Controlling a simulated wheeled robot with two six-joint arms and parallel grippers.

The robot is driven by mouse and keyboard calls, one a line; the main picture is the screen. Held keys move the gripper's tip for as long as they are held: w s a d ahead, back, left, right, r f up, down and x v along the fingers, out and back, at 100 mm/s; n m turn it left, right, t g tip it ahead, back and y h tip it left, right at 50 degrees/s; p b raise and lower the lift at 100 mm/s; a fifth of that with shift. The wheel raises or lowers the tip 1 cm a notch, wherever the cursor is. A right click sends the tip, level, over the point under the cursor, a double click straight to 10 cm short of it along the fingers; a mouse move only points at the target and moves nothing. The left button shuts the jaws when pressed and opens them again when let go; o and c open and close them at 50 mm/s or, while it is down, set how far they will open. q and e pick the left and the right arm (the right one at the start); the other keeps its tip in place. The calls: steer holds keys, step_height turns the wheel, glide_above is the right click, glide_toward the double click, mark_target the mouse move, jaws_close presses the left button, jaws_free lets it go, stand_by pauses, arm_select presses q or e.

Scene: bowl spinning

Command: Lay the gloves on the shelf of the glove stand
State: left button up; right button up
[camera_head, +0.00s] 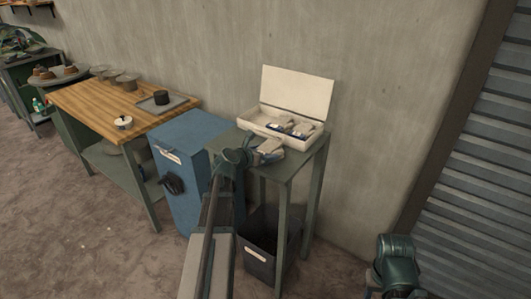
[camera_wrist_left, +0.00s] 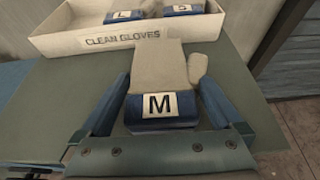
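A pair of pale gloves with a blue cuff and a white "M" label (camera_wrist_left: 160,104) lies between the two blue fingers of my left gripper (camera_wrist_left: 166,82). One finger is on each side of the cuff and hand part. I cannot tell whether the fingers press on the gloves or stand slightly apart. In the head view the gloves (camera_head: 268,147) are at the top of the green glove stand (camera_head: 297,161), in front of the box. My left gripper (camera_head: 244,157) is at their left. My right gripper is out of view.
An open white "CLEAN GLOVES" box (camera_head: 262,131) with two labelled pairs stands behind. A dark bin (camera_head: 268,255) is under the stand. A blue cabinet (camera_head: 185,135) and a wooden workbench (camera_head: 90,103) are left. A roller shutter (camera_head: 475,190) is right.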

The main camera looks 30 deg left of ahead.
arm_select(q)
steer(key=shift+r, duration=0.25)
steer(key=p+v, duration=0.5)
steer(key=v, duration=0.7)
steer(key=shift+f, duration=0.2)
